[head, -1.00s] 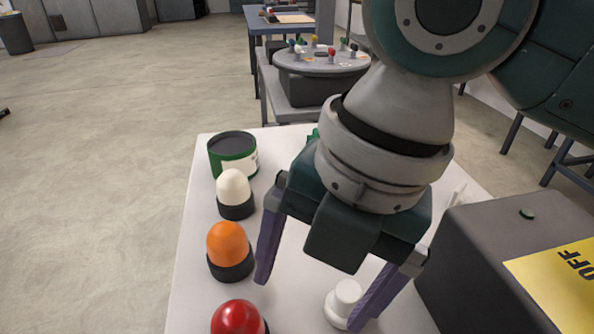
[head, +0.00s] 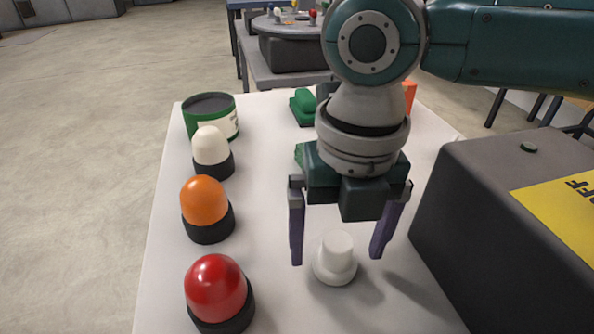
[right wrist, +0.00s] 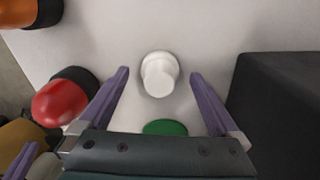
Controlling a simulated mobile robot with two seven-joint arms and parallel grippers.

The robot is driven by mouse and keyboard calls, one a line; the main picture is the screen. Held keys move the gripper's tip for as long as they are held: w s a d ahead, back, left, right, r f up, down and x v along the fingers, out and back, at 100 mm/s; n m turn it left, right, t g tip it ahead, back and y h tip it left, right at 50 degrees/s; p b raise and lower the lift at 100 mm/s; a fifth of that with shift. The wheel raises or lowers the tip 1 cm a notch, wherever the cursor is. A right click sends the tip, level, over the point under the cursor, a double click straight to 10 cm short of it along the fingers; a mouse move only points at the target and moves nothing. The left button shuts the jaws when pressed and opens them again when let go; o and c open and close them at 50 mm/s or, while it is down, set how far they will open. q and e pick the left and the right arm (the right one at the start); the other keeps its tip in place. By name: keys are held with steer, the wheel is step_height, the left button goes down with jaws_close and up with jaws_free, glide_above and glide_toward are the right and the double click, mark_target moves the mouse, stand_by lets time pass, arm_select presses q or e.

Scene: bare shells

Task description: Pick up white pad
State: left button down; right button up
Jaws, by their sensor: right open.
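The white pad (head: 336,258) is a small white knob on a round base, upright on the white table. It also shows in the right wrist view (right wrist: 159,74), ahead of and between the fingers. My right gripper (head: 340,255) is open and empty, pointing down, with one finger on each side of the white pad and apart from it. In the right wrist view the right gripper's (right wrist: 160,85) purple fingers are spread wide. My left gripper is not clearly seen in the head view.
Red (head: 217,288), orange (head: 205,202) and white (head: 211,146) domes on black bases line the table's left side, with a green can (head: 212,118) behind. A dark box (head: 470,190) with a yellow label stands close on the right. A green object (head: 303,107) lies at the back.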

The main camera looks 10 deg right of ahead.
steer(key=shift+f, duration=0.65)
steer(key=c, duration=1.4)
steer(key=shift+r, duration=0.15)
